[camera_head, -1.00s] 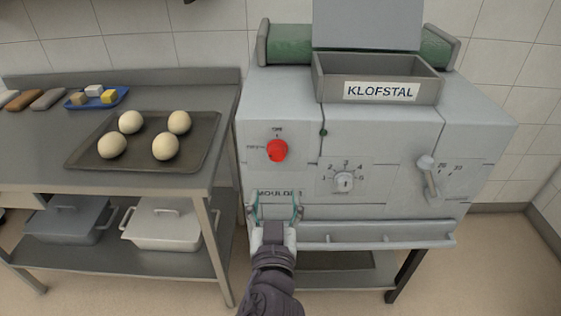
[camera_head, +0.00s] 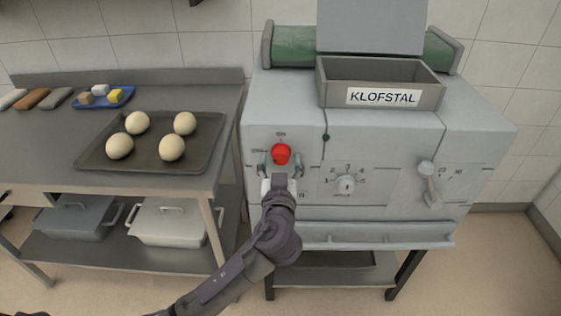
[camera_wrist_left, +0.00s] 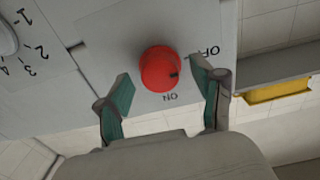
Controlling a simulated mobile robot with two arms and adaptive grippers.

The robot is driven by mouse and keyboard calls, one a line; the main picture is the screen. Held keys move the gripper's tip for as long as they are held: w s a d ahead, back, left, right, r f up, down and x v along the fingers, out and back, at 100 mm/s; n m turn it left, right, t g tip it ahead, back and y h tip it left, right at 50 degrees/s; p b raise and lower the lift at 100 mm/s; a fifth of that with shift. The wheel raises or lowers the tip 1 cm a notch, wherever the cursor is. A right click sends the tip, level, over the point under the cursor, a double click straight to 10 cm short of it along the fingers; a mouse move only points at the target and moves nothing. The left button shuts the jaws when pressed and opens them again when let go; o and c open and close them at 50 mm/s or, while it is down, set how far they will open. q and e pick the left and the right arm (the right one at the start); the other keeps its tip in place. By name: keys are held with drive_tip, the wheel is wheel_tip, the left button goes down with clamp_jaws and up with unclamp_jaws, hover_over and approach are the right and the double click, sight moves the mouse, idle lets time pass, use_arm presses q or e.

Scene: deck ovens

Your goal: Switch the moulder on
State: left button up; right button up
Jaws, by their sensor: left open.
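The moulder (camera_head: 385,140) is a grey machine labelled KLOFSTAL. Its red round switch knob (camera_head: 281,153) sits on the left of the front panel, with ON above it. In the left wrist view the knob (camera_wrist_left: 158,66) shows a dark mark pointing roughly toward the OFF lettering, with ON at another side. My left gripper (camera_head: 281,166) is open, its green-padded fingers on either side of the knob. In the left wrist view the fingers (camera_wrist_left: 163,80) stand apart with gaps to the knob; contact is not visible. My right gripper is not in view.
A numbered dial (camera_head: 346,184) and a lever (camera_head: 428,182) are to the right on the panel. A ledge (camera_head: 375,236) runs below. A steel table on the left holds a tray (camera_head: 92,156) of dough balls and a blue tray (camera_head: 127,97).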

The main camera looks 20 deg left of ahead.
use_arm(q)
drive_tip(key=shift+c, duration=0.3)
drive_tip(key=c, duration=1.1)
